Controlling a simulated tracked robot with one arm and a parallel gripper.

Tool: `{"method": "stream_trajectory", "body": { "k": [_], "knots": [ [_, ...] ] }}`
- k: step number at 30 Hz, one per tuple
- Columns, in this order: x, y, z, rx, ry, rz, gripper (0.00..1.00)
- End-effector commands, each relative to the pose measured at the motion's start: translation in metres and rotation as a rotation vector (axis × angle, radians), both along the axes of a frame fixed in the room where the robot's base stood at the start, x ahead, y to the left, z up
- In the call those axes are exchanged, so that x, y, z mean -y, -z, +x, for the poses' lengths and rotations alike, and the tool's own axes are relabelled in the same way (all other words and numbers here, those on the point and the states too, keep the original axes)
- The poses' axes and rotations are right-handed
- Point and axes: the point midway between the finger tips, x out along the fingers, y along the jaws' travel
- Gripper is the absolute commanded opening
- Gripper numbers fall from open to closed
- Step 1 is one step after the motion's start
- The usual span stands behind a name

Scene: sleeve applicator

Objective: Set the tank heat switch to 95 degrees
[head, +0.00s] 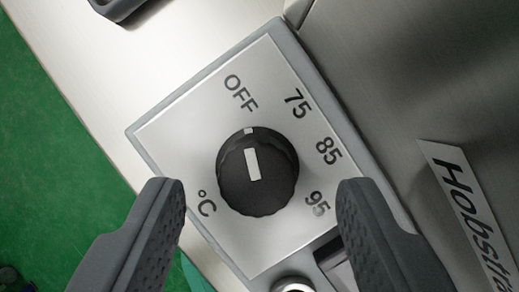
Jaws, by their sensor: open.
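The tank heat switch is a round black knob (272,185) with a white pointer line, on a pale square plate (180,140) with a grey frame. The plate is marked OFF, 75, 85, 95 and °C. The pointer line aims up and slightly left, at OFF. The 95 mark (317,203) is at the knob's lower right, close to my right finger. My gripper (260,190) is open, its dark grey fingers on either side of the knob in the picture, with wide gaps. I cannot tell how far above the plate the fingertips are.
A brushed metal wall with a "Hobstra..." label (465,205), cut off by the frame, is at the right. A round silver part (293,286) and a dark rectangular part are below the plate. A dark grey part (118,8) is at the top left. Green floor (50,190) shows at the left.

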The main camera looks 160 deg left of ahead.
Motion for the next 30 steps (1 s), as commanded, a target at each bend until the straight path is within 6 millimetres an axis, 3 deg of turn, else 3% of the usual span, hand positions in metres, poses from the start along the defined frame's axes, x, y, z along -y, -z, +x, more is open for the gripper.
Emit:
{"method": "stream_trajectory", "body": {
  "k": [6,18,23,25,26,27,29,30],
  "knots": [
    [0.001,0.012,0.006,0.003,0.000,0.002,0.50],
    [0.001,0.015,0.007,0.002,-0.001,0.001,0.50],
    [0.001,0.015,0.007,0.001,-0.001,0.002,0.06],
    [0.002,0.016,0.007,0.002,0.000,0.002,0.05],
    [-0.021,0.015,0.006,0.000,-0.005,-0.001,0.07],
    [-0.011,0.016,0.006,0.000,-0.001,0.002,0.18],
    [-0.007,0.016,0.007,0.001,0.000,0.002,0.06],
    [-0.005,0.016,0.007,0.001,0.002,0.003,0.06]
  ]
}}
